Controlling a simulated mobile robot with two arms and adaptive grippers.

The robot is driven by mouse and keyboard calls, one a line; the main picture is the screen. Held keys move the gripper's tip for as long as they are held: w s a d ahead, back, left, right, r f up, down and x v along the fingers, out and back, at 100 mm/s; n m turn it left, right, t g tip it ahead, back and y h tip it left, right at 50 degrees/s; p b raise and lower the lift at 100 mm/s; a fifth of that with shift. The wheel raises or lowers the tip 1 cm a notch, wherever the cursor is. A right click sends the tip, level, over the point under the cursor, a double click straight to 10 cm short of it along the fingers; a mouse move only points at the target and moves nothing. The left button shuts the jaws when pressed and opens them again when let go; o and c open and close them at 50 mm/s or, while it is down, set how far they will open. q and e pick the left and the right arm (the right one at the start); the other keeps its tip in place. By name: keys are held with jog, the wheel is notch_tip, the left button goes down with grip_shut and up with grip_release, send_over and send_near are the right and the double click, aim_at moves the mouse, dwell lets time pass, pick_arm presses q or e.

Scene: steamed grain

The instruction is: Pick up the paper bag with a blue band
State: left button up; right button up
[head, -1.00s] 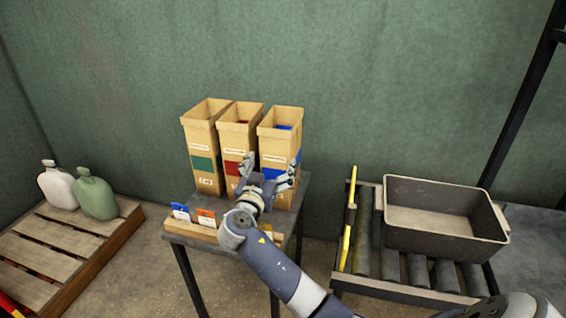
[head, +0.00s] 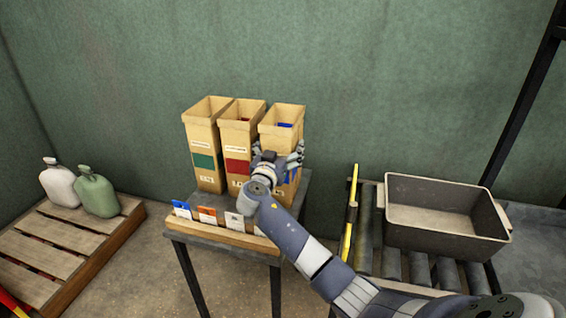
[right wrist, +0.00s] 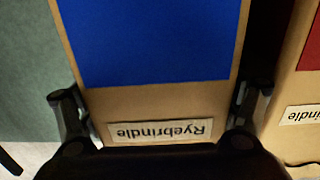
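The paper bag with a blue band (head: 282,116) is the right one of three tall open bags on a small dark table. My right gripper (head: 279,153) is in front of it and hides most of its band. In the right wrist view the blue band and an upside-down "Ryebrindle" label show on the bag (right wrist: 155,45). The two fingers of my right gripper (right wrist: 157,105) stand open on either side of the bag, close to its edges; firm contact cannot be made out. My left gripper is not in view.
A red-banded bag (head: 239,143) stands close beside it, with a green-banded bag (head: 205,145) further left. Coloured cards (head: 207,215) line the table's front. A grey bin (head: 450,238) sits on rollers to the right.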

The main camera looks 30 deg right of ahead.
jog(key=c, duration=0.9)
jog(key=shift+c, duration=0.5)
jog(key=shift+r, duration=0.1)
